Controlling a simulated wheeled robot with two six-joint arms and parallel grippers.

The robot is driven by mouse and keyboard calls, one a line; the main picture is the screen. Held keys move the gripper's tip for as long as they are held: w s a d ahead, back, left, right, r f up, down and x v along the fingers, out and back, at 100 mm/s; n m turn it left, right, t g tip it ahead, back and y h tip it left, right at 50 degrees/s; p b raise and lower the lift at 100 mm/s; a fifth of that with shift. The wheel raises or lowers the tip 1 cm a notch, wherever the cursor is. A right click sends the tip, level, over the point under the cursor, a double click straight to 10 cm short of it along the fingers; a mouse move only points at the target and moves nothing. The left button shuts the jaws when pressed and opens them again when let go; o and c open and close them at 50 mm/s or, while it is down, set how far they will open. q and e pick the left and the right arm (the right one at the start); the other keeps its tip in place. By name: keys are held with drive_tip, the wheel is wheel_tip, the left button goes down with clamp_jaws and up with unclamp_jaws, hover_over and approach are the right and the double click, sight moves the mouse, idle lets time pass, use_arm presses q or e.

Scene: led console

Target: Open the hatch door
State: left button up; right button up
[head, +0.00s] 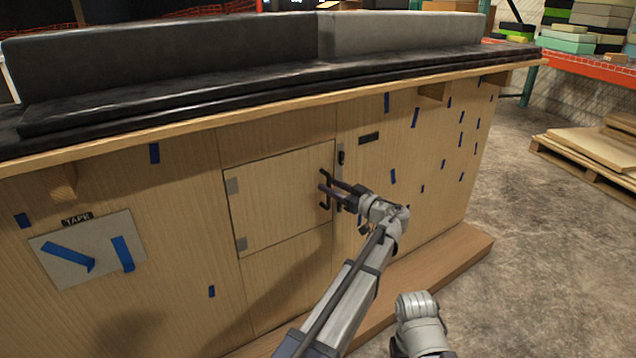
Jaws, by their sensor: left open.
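The hatch door (280,205) is a square light-wood panel in the front of the wooden console. It looks closed, flush with the panel around it. Two grey hinges show on its left edge, an upper one (231,186) and a lower one (240,244). My right gripper is not visible.
A black padded ledge (200,97) overhangs the front on a wooden edge. A wooden plinth (440,265) runs along the floor below. A taped grey plate (80,250) is left of the door. A pallet (590,155) stands right, with open concrete floor before it.

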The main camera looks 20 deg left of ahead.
use_arm(q)
drive_tip(key=shift+w+a, duration=0.3)
drive_tip(key=shift+a, duration=0.3)
clamp_jaws()
idle(1.0)
